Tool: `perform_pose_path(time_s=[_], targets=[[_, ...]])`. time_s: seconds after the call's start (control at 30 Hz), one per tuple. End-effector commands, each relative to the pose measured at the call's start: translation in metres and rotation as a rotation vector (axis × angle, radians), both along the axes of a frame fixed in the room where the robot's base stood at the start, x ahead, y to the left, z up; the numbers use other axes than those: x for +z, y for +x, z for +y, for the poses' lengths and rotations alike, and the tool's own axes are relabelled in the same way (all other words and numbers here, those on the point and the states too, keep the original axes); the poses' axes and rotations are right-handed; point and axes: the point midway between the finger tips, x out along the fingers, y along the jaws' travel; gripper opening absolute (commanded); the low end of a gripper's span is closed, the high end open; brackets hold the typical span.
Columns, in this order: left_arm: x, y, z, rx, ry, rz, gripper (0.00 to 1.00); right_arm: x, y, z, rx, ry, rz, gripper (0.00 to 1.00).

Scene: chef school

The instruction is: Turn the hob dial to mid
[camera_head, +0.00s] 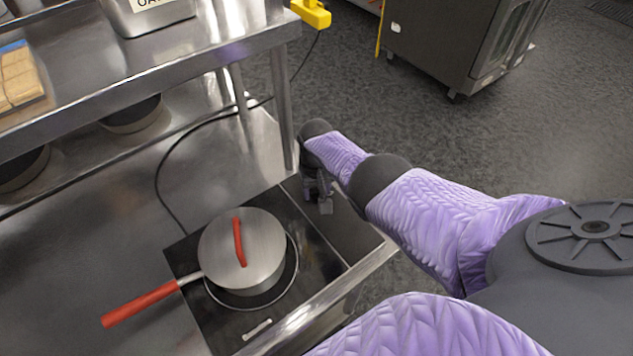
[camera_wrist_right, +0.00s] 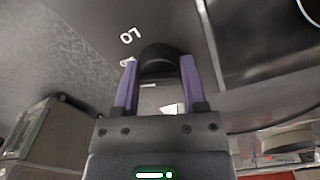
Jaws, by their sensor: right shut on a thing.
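The black hob dial (camera_wrist_right: 158,60) shows in the right wrist view, between the two purple fingers of my right gripper (camera_wrist_right: 158,75). The gripper is shut on it. White "LO" lettering (camera_wrist_right: 130,35) is on the panel beside the dial, and another white mark is partly hidden by a finger. Which way the dial points cannot be read. In the head view my right gripper (camera_head: 321,200) is over the right part of the black hob (camera_head: 318,262), and the dial cannot be made out there. My left gripper is not in view.
A lidded steel pan (camera_head: 262,270) with a red handle (camera_head: 140,305) stands on the hob, left of my right gripper. A steel shelf (camera_head: 150,72) and its post (camera_head: 282,110) rise behind. A dark cable (camera_head: 160,165) runs across the steel counter.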

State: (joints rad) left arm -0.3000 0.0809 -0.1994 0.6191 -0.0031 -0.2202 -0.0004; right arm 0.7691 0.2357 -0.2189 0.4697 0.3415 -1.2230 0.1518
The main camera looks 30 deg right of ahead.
Motion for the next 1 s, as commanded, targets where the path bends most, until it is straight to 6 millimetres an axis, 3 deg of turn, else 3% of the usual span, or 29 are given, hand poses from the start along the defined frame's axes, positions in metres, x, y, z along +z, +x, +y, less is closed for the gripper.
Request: perform_pose_path(time_s=[0.17,0.2,0.33,0.63,0.83,1.0], targets=[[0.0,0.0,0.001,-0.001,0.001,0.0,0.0,0.0,0.0,0.0,0.001,0.0,-0.001,0.0],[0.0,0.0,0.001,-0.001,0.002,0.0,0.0,0.0,0.0,0.0,0.001,0.0,-0.001,0.63],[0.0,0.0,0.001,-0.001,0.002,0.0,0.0,0.0,0.0,0.0,0.001,0.0,-0.001,0.9],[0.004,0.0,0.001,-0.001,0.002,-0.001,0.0,0.005,0.0,0.0,0.001,0.0,-0.001,0.9],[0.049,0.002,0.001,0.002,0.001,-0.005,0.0,0.058,0.001,0.0,0.001,0.0,-0.003,0.9],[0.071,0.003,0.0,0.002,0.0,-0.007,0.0,0.091,0.001,0.0,0.001,0.0,-0.003,0.9]])
